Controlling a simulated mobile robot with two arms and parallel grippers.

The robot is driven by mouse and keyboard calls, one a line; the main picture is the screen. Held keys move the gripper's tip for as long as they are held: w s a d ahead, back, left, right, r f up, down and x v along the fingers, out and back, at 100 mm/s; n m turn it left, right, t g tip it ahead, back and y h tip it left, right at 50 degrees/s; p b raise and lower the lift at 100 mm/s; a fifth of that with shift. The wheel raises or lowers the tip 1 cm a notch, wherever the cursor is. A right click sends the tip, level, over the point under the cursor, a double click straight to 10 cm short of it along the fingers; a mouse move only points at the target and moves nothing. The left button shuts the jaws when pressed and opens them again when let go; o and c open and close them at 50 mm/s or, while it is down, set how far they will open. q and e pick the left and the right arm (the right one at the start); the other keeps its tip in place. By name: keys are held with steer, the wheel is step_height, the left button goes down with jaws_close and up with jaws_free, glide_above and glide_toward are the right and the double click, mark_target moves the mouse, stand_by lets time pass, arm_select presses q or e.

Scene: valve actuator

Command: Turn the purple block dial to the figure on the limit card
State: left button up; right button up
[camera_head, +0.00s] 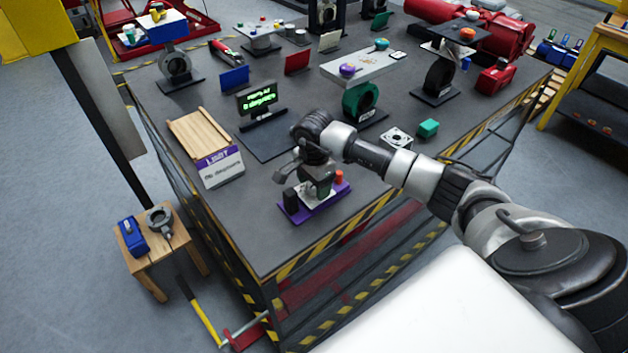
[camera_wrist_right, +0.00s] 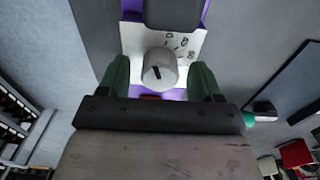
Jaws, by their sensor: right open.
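The purple block (camera_head: 315,210) sits near the front edge of the table, with a white top plate, a black part and a red part. Its dial is hidden by my gripper in the head view. In the right wrist view the dial (camera_wrist_right: 160,70) is a pale round knob with a dark mark. My right gripper (camera_head: 318,185) is above the block, open, its green fingers on either side of the dial with gaps showing. The limit card (camera_head: 222,168) leans on a wooden stand; its figure is too small to read surely. My left gripper is out of view.
A display (camera_head: 258,101) with green text, apparently "0 degrees", stands behind the block. Valves and coloured cards fill the back. The table (camera_head: 250,220) is bare left of the block.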

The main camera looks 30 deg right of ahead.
steer(key=shift+f, duration=0.2)
steer(key=shift+c, duration=0.2)
steer(key=c, duration=0.9)
